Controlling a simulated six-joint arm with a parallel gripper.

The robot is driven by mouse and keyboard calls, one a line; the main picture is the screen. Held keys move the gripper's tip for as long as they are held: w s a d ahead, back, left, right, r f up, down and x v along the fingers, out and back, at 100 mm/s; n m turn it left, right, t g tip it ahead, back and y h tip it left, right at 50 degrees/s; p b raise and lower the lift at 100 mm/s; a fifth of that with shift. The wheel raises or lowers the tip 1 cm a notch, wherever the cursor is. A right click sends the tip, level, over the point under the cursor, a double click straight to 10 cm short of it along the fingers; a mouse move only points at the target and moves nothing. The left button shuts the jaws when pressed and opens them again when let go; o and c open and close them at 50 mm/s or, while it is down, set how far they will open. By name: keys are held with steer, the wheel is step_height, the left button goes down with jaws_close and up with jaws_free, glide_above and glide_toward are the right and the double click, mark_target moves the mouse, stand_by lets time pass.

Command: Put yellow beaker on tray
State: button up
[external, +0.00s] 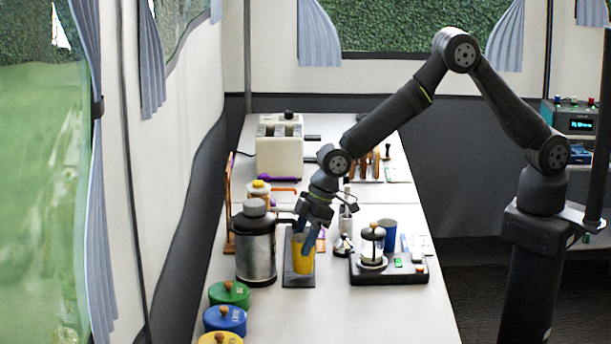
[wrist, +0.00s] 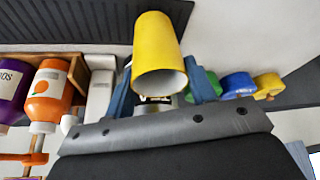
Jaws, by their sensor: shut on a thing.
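The yellow beaker (external: 303,262) is upright between the blue fingers of my gripper (external: 308,248), which is shut on it. In the wrist view the beaker (wrist: 160,45) shows its open rim, with a finger of my gripper (wrist: 160,88) on each side. A narrow dark grey tray (external: 298,282) lies on the counter under the beaker. A ribbed dark surface, which looks like this tray (wrist: 60,22), shows beside the beaker in the wrist view. I cannot tell whether the beaker's bottom touches the tray.
A metal flask (external: 256,255) stands close left of the beaker. A black stand (external: 390,277) with a press and a blue cup (external: 390,235) is to the right. Green, blue and yellow lidded jars (external: 229,293) line the front left. The counter's front middle is clear.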

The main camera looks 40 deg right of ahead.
steer(key=shift+w+a+f, duration=0.15)
steer(key=shift+a+f, duration=0.1)
steer(key=shift+a, duration=0.1)
steer(key=shift+f, duration=0.35)
steer(key=shift+f, duration=0.1)
steer(key=o, duration=1)
steer(key=shift+c, duration=0.2)
steer(key=shift+d+r, duration=0.1)
steer(key=shift+r, duration=0.25)
steer(key=v, duration=1.1)
steer(key=shift+r, duration=0.25)
steer(key=shift+d, duration=0.1)
